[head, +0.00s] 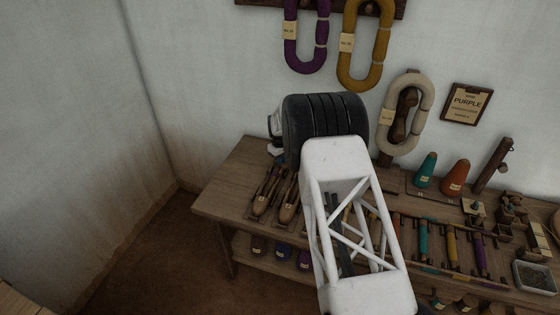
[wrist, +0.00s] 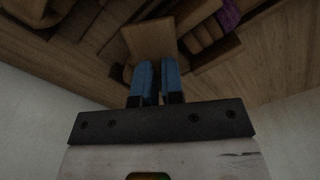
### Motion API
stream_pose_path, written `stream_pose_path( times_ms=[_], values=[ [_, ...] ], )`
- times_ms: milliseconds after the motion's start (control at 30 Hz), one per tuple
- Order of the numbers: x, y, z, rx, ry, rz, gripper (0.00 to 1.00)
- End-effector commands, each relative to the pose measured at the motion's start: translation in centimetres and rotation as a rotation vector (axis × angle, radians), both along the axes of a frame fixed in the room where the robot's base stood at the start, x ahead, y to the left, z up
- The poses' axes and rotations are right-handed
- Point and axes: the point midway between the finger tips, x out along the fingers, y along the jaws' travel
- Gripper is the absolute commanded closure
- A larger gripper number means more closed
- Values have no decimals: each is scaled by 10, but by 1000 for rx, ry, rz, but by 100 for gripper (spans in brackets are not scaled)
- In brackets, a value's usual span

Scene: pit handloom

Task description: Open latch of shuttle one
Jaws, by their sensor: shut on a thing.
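Two wooden shuttles lie side by side at the left of the table in the head view: a left one (head: 265,192) and a right one (head: 289,205), each with a small pale tag. I cannot tell by its marking which is shuttle one. My gripper is near their far ends, mostly hidden behind my arm in that view. In the wrist view its blue fingers (wrist: 157,66) are close together, in front of a square piece of light wood (wrist: 149,40). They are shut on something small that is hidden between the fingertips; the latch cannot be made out.
The wooden table (head: 225,196) holds a row of coloured bobbins (head: 451,243), a teal cone (head: 426,170) and an orange cone (head: 456,177) to the right. Yarn hanks, including a cream one (head: 424,97), hang on the wall behind. The floor left of the table is clear.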

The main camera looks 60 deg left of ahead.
Motion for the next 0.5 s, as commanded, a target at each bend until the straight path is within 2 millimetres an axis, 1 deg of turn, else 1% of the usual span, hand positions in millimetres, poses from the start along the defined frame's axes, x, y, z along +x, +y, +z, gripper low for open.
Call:
stream_pose_path(
  times_ms=[300, 500],
  values=[
    [2, 1, 1, 1, -1, 293, 100],
    [2, 1, 0, 0, 0, 443, 100]
  ],
)
